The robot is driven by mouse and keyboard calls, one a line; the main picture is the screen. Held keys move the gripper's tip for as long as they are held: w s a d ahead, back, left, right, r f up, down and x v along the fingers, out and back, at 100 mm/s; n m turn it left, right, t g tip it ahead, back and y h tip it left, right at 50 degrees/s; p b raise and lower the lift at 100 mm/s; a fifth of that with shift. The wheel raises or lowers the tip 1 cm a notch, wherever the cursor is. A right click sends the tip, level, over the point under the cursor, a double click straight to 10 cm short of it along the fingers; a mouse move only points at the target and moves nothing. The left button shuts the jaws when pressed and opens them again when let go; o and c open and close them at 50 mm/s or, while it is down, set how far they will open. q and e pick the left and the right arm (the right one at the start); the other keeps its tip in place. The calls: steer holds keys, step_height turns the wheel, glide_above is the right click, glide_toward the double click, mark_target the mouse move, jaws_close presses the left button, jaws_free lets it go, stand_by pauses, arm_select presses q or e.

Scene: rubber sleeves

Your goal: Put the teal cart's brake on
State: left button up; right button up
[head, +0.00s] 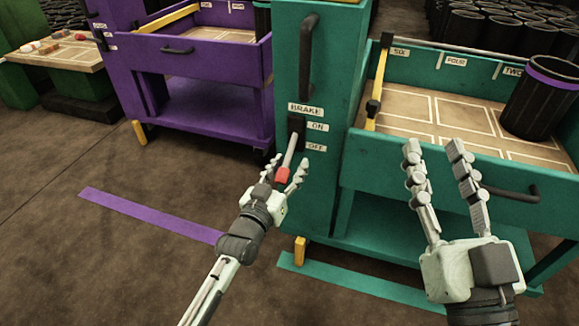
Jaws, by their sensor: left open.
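The teal cart (330,205) stands right of centre. Its end post carries a BRAKE label with an ON label (318,127) above an OFF label (316,147). The brake lever (291,150) comes out of a dark slot beside them and angles downward, ending in a red knob (282,175). My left gripper (285,168) is open, with its fingers on either side of the knob; I cannot tell whether they touch it. My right gripper (437,165) is open and empty in front of the cart's tray, near its front wall.
A black bin (538,105) with a purple band stands in the teal cart's tray. A purple cart (180,85) stands to the left, with a wooden table beyond. Purple (150,213) and teal (350,283) strips mark the floor. Open floor lies at lower left.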

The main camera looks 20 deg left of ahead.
arm_select(q)
steer(key=shift+w, duration=0.2)
steer(key=shift+c, duration=0.3)
jaws_close()
